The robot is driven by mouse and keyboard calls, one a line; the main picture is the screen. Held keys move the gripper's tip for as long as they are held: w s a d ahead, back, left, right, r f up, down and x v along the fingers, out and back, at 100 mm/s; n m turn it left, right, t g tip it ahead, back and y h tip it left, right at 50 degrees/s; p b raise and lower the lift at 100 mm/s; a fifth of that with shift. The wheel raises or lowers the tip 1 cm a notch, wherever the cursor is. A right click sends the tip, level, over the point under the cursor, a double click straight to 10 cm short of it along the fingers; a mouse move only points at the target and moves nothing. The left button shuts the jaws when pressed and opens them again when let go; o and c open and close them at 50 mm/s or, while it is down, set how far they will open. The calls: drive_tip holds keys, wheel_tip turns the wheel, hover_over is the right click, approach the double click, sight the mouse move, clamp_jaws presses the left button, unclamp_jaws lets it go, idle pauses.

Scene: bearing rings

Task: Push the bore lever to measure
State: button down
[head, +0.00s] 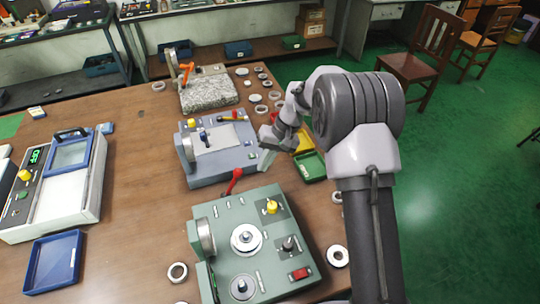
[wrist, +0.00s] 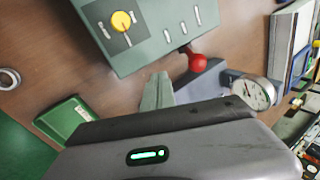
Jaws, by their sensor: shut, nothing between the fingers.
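The green gauge station (head: 211,211) stands at the front of the table, with a ring on its round seat (head: 246,238). A red-knobbed lever (head: 234,181) rises from its back edge; no label tells whether it is the bore lever. In the wrist view the red knob (wrist: 197,62) is up and right of the fingertips, with a visible gap. My gripper (head: 267,160) is shut and empty, behind the station and right of the lever. Its pale fingers also show in the wrist view (wrist: 157,91). My arm hides part of the gripper in the head view.
A green bin (head: 312,170) is at the right table edge. Loose rings (head: 177,272) lie around. A white display unit (head: 62,190) and blue tray (head: 53,262) are left.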

drive_tip(key=shift+s+a+f+b, duration=0.15)
drive_tip(key=shift+a+b, duration=0.1)
drive_tip(key=shift+a, duration=0.85)
drive_tip(key=shift+s+a+f+b, duration=0.15)
drive_tip(key=shift+a+b, duration=0.1)
drive_tip(key=shift+a, duration=0.85)
drive_tip(key=shift+r, duration=0.1)
drive_tip(key=a+r+h+p, duration=0.1)
drive_tip(key=a+p, duration=0.1)
drive_tip(key=s+a+r+h+p, duration=0.1)
drive_tip(key=a+h, duration=0.1)
drive_tip(key=a+r+t+h+p, duration=0.1)
drive_tip(key=p, duration=0.1)
drive_tip(key=shift+s+a+p, duration=0.3)
drive_tip(key=shift+a, duration=0.1)
drive_tip(key=s+a+h, duration=0.1)
drive_tip(key=s+a, duration=0.1)
drive_tip(key=a, duration=0.4)
drive_tip(key=shift+a+f+t+h+p, duration=0.3)
drive_tip(key=shift+a+f+h+p, duration=0.1)
drive_tip(key=shift+f, duration=0.05)
drive_tip(key=shift+s+a+f, duration=0.1)
drive_tip(key=shift+s+a, duration=0.05)
drive_tip(key=shift+a, duration=0.05)
